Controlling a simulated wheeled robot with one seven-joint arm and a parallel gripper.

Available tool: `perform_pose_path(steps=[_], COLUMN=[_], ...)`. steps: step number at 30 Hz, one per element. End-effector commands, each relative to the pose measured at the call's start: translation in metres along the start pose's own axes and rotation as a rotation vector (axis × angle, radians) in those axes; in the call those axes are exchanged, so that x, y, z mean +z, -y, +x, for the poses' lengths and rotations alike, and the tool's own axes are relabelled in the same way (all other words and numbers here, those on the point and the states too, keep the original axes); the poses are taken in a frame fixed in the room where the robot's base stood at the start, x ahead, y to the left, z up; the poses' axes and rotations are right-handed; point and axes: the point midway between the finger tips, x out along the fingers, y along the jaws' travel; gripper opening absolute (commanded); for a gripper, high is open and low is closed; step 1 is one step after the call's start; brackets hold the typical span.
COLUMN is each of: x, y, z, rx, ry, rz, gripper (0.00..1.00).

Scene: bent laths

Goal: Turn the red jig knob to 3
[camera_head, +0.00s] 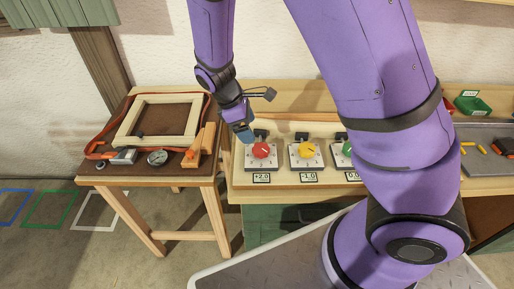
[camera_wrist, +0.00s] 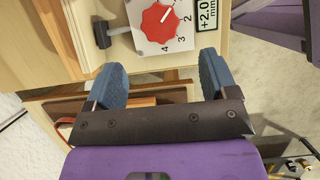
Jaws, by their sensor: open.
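The red jig knob (camera_head: 261,150) sits on a pale plate (camera_head: 250,162) at the left end of the bench, above a "+2.0" label. In the wrist view the red knob (camera_wrist: 157,24) is near the top, with 2, 3 and 4 readable around it. Its white pointer line slants to the upper right, short of the 2; the mark it faces is not clearly readable. My gripper (camera_wrist: 163,78) is open and empty, its blue fingers apart from the knob. In the head view my gripper (camera_head: 246,136) is just up and left of the knob.
A yellow knob (camera_head: 306,150) and a partly hidden green knob (camera_head: 347,148) stand to the right on similar plates. A dark lever (camera_wrist: 102,32) is beside the red knob.

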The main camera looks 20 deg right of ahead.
Motion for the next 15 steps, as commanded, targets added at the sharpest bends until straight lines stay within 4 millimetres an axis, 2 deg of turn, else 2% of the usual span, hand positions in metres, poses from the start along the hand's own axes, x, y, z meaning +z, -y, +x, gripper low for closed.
perform_pose_path(steps=[9, 15], x=[0.001, 0.001], y=[0.001, 0.001], z=[0.057, 0.081], rx=[-0.003, -0.002], ry=[0.005, 0.002], rz=[0.003, 0.002], gripper=[0.79, 0.79])
